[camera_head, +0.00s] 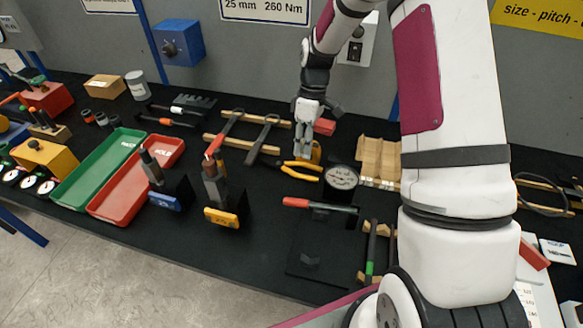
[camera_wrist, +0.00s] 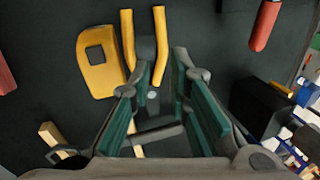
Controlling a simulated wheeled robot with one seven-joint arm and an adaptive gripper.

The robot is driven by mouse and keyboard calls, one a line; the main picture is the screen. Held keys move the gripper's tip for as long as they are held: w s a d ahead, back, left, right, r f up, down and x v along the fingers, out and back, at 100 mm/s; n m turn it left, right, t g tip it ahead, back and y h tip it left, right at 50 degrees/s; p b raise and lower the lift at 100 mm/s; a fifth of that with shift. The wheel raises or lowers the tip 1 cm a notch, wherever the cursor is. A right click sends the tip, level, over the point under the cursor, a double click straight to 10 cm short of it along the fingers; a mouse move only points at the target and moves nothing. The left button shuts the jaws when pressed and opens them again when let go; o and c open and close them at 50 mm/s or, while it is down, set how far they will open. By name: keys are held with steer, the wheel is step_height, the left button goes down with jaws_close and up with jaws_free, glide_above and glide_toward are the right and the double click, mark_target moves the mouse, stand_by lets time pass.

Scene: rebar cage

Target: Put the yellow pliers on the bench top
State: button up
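The yellow pliers (camera_head: 302,178) show in the head view on the dark bench, left of the round gauge, with their handles spread. In the wrist view the two yellow handles (camera_wrist: 160,45) point up past my fingertips; the jaw end is partly hidden between and below my fingers. My gripper (camera_head: 306,130) is just behind the pliers in the head view, pointing down. In the wrist view my gripper (camera_wrist: 165,85) has its teal-padded fingers apart, with no clear grip on anything. The bench top (camera_head: 265,225) is black and partly bare.
A yellow piece with a square hole (camera_wrist: 98,62) lies beside the handles. The round gauge (camera_head: 342,178), a red-handled tool (camera_head: 296,202) and wooden racks (camera_head: 378,158) are close by. Green (camera_head: 100,170) and red (camera_head: 135,180) trays stand to the left.

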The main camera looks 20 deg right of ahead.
mark_target(301, 173)
steer(key=shift+p+x, duration=0.85)
steer(key=shift+x, duration=2.8)
steer(key=shift+w+d, duration=0.1)
steer(key=shift+w, duration=0.05)
jaws_close()
